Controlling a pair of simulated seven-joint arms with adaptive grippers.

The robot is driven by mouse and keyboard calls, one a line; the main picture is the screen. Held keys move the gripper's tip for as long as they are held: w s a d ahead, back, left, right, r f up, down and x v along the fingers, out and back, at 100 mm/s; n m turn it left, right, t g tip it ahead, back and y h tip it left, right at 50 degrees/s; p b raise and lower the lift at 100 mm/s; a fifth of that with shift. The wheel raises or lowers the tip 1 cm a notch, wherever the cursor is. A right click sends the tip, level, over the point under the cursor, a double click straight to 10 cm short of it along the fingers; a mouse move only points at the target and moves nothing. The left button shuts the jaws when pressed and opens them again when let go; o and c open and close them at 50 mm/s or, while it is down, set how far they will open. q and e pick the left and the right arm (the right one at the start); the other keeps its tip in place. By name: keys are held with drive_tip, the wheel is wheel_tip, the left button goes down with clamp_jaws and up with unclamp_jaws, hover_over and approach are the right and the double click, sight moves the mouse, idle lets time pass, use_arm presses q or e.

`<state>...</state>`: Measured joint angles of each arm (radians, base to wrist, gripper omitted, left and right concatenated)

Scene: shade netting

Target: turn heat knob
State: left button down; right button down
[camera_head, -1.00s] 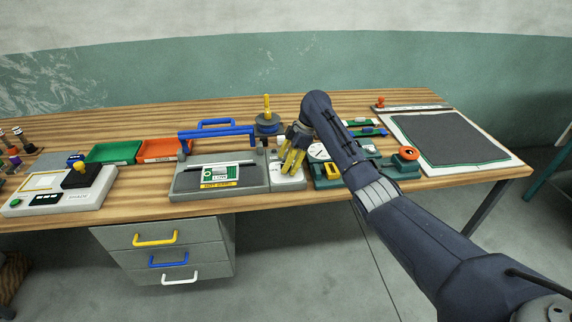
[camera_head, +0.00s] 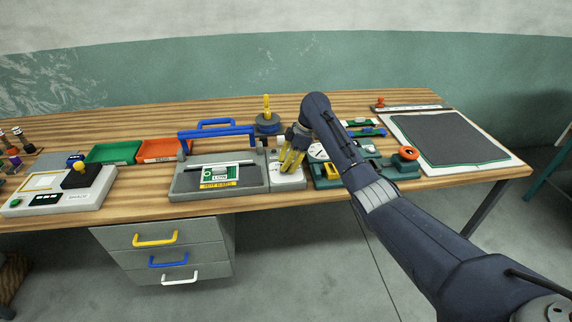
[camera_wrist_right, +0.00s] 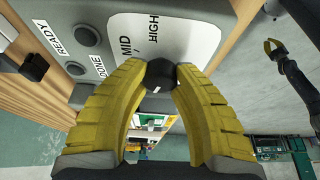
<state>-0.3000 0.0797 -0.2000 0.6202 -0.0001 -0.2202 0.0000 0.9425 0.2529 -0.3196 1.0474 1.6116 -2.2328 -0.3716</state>
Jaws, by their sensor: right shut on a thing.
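The heat knob (camera_wrist_right: 160,78) is small and black, with a white mark on it. It stands on a white dial plate (camera_wrist_right: 188,30) lettered MID and HIGH; other markings may be hidden. My right gripper (camera_wrist_right: 161,70) has its two yellow fingers shut on the knob, one at each side. In the head view, my right gripper (camera_head: 289,166) points down at the grey control panel (camera_head: 292,184) right of the sealer, and its fingers hide the knob. A yellow-tipped gripper, apparently my left (camera_wrist_right: 272,47), shows small at the upper right of the wrist view; its opening is unclear.
The sealer (camera_head: 180,183) with its blue-handled bar (camera_head: 215,133) stands just left of my right gripper. Green and grey fixtures (camera_head: 326,182) and an orange ring (camera_head: 409,153) lie to the right. A green tray (camera_head: 113,152) and an orange tray (camera_head: 160,149) sit farther left.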

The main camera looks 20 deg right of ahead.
drive_tip(key=shift+a, duration=0.1)
idle(0.3)
drive_tip(key=m+t, duration=0.1)
drive_tip(key=m, duration=0.1)
drive_tip(key=m+t, duration=0.1)
drive_tip(key=m, duration=0.2)
drive_tip(key=shift+m+h, duration=0.3)
drive_tip(key=shift+a+r+m+t+h, duration=0.1)
drive_tip(key=shift+m+t+h, duration=0.2)
drive_tip(key=shift+m, duration=0.75)
drive_tip(key=shift+r+m+t+h, duration=0.1)
drive_tip(key=shift+m+t+h, duration=0.2)
drive_tip(key=shift+m, duration=0.75)
drive_tip(key=c, duration=1.1)
unclamp_jaws()
drive_tip(key=shift+w+a+f, duration=0.1)
drive_tip(key=shift+c, duration=0.2)
drive_tip(key=shift+o, duration=1)
drive_tip(key=v, duration=1.2)
